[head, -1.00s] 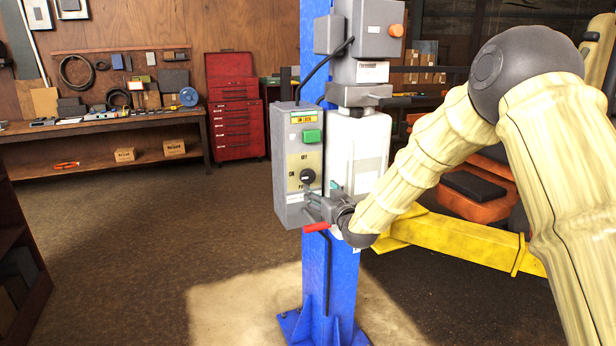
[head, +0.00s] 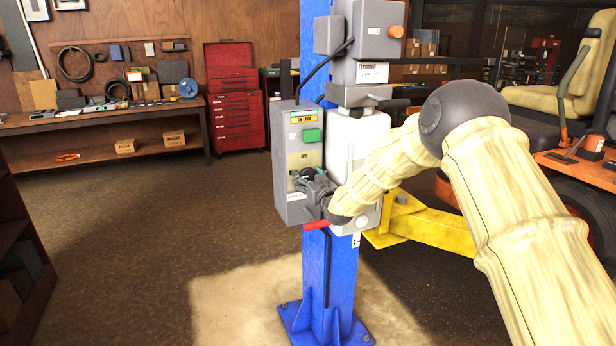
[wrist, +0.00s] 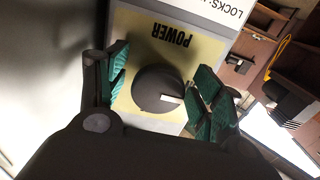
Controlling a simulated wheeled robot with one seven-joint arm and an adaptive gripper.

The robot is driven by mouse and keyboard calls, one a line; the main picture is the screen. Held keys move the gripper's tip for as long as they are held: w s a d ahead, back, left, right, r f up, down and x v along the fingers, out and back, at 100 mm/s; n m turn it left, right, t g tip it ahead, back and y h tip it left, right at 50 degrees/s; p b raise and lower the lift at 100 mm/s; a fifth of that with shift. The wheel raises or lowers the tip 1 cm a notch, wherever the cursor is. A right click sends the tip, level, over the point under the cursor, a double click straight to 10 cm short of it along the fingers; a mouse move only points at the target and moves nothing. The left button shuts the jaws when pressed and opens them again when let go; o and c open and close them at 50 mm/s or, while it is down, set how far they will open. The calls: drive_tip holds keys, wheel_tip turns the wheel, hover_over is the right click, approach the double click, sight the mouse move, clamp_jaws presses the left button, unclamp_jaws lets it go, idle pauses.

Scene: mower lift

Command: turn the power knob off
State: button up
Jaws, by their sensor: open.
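The power knob (wrist: 158,90) is a dark round dial with a white pointer mark, on a pale yellow plate labelled POWER (wrist: 172,36). The label appears upside down in the wrist view. The knob sits on the front of the grey control box (head: 283,160) on the blue post; in the head view my gripper partly covers it. My gripper (wrist: 163,88) is open, with one green-padded finger on each side of the knob. The right finger is close to the pointer. I cannot tell whether either finger touches the knob. The gripper also shows in the head view (head: 304,178).
A green button (head: 312,135) sits above the knob on the box. A red-handled lever (head: 316,225) is just below my gripper. The blue post (head: 330,270) and white tank (head: 345,140) stand beside the box. The floor to the left is open.

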drive_tip(key=c, duration=1)
drive_tip(key=shift+o, duration=0.2)
drive_tip(key=shift+f+m+b, duration=0.1)
drive_tip(key=shift+m+b, duration=0.2)
drive_tip(key=shift+b, duration=0.2)
drive_tip(key=shift+m+b, duration=0.3)
drive_tip(key=shift+b, duration=0.05)
drive_tip(key=m+b, duration=0.3)
drive_tip(key=shift+a+f+b, duration=0.1)
drive_tip(key=shift+f+b, duration=0.05)
drive_tip(key=shift+b, duration=0.2)
drive_tip(key=m+b, duration=0.5)
drive_tip(key=shift+s+a, duration=0.1)
drive_tip(key=shift+a, duration=0.05)
drive_tip(key=m+b, duration=0.1)
drive_tip(key=m, duration=0.1)
drive_tip(key=m+b, duration=0.3)
drive_tip(key=b, duration=0.1)
drive_tip(key=shift+a+r+m, duration=0.1)
drive_tip(key=shift+r+m, duration=0.25)
drive_tip(key=shift+m, duration=0.05)
drive_tip(key=shift+r+m+b, duration=0.25)
drive_tip(key=shift+m+b, duration=1.25)
